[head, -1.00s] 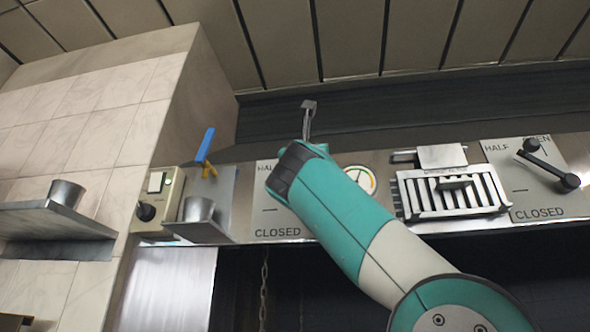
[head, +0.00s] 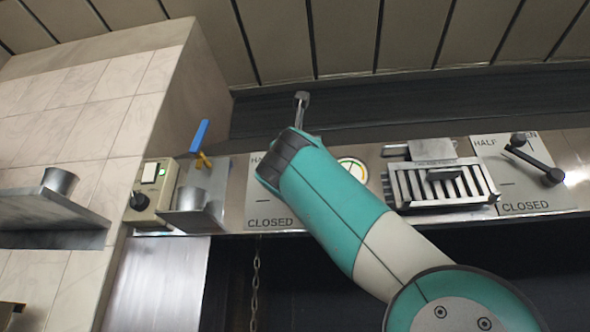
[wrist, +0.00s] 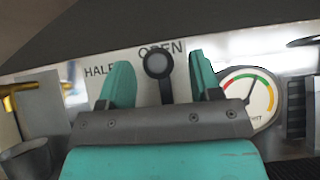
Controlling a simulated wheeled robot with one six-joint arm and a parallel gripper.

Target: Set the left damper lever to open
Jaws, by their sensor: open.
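The left damper lever (wrist: 158,66) shows in the wrist view as a dark rod with a round knob. The knob is just below the OPEN label, and the rod runs down from it behind my gripper's palm. HALF is printed to the left. My gripper (wrist: 160,60) is open, with one teal finger on each side of the lever and visible gaps to both. In the head view my arm covers this lever and most of its plate (head: 270,205); only part of HALF and the word CLOSED show. My fingertips are hidden there.
Right of the plate are a round dial gauge (wrist: 247,97), a slotted vent (head: 440,186) and a second black lever (head: 533,160). To the left are a blue-handled valve (head: 200,137), a switch box (head: 153,190) and a shelf (head: 40,212) with a metal cup.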

